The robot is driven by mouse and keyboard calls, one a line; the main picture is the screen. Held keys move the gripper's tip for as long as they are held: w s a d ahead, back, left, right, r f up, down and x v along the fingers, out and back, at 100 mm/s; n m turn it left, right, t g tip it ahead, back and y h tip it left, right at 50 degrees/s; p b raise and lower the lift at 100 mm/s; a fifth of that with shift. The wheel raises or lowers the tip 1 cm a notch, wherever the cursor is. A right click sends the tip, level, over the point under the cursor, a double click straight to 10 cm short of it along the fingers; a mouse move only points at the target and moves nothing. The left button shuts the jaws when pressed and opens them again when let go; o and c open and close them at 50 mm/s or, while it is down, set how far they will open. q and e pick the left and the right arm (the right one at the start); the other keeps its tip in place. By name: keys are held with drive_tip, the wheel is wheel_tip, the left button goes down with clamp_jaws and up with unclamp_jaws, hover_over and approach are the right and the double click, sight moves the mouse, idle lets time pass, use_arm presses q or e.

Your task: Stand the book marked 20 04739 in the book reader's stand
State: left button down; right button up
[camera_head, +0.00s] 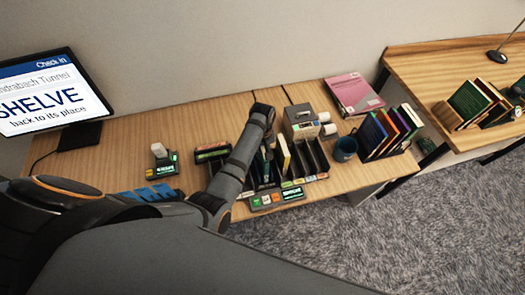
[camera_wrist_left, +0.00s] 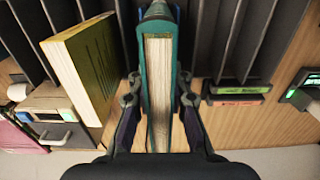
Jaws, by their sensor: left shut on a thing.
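My left gripper (camera_wrist_left: 158,98) is shut on a teal book (camera_wrist_left: 158,60), with one finger on each side of its covers. No number on the book is readable. In the head view the left arm reaches over the table to a dark slotted rack (camera_head: 311,160), and its hand mostly hides the held book. The wrist view shows the book among the rack's dark dividers (camera_wrist_left: 232,35); I cannot tell whether it touches them. A small device with a green-lit display (camera_head: 160,194) stands left of the rack; I cannot tell whether it is the reader's stand. My right gripper is not in view.
A yellow-green book (camera_wrist_left: 88,65) stands in the rack beside the held book. A blue mug (camera_head: 345,149) and a row of coloured books (camera_head: 388,130) stand to the right. A pink book (camera_head: 353,94) lies behind. A monitor (camera_head: 45,95) reads SHELVE.

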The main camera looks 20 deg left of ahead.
use_arm(q)
drive_tip(key=shift+f, duration=0.15)
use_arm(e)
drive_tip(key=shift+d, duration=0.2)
use_arm(q)
drive_tip(key=c, duration=1.2)
unclamp_jaws()
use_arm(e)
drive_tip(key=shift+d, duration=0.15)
use_arm(q)
drive_tip(key=shift+o, duration=0.2)
drive_tip(key=shift+f, duration=0.1)
wheel_tip(320, 180, up, 12)
drive_tip(key=shift+r, duration=0.1)
